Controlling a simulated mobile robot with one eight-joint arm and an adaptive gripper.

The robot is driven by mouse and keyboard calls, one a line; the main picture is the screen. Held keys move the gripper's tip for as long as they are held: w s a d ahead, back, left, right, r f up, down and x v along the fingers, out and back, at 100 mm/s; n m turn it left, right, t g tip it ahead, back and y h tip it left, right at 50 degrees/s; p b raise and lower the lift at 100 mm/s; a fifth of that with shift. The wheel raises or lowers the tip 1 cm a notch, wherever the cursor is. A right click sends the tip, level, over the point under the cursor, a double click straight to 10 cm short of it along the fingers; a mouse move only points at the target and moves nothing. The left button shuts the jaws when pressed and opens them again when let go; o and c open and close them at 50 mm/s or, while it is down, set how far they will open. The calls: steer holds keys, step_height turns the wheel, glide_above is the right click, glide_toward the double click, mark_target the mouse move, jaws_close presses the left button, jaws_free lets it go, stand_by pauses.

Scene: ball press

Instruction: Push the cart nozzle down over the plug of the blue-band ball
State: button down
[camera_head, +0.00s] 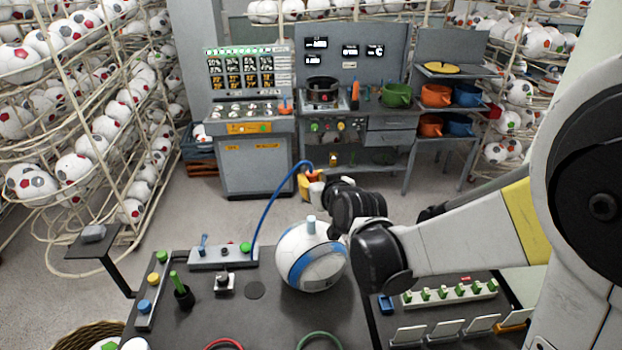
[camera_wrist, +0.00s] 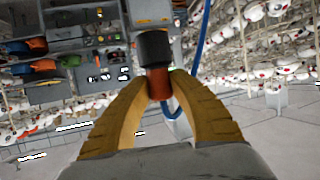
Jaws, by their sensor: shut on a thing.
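The blue-band ball (camera_head: 311,272) is white with a blue stripe and sits on the dark table. Its pale blue plug (camera_head: 311,226) stands up from the top. My gripper (camera_head: 309,183) is above the ball, with the plug below it and clear of it. In the wrist view my yellow fingers (camera_wrist: 160,82) are shut on the nozzle (camera_wrist: 157,80), which has a red-brown body and a black upper part. The blue hose (camera_head: 272,203) arches up from the table to the gripper. The nozzle's lower tip is hard to make out.
A button bar (camera_head: 223,256) stands behind the ball's left side. A dark green-topped tool (camera_head: 181,290) stands at the table's left. A dark disc (camera_head: 255,290) lies left of the ball. A rack of green pieces (camera_head: 450,292) is at right. Consoles and ball racks stand behind.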

steer(key=shift+s+d, duration=0.1)
steer(key=shift+s, duration=0.15)
steer(key=b, duration=0.6)
glide_above(312, 219)
step_height(312, 219, down, 6)
steer(key=shift+w+r, duration=0.1)
steer(key=shift+f+b, duration=2.1)
steer(key=shift+b, duration=0.3)
stand_by(1.4)
steer(key=c, duration=1.2)
jaws_free()
steer(key=v, duration=1.2)
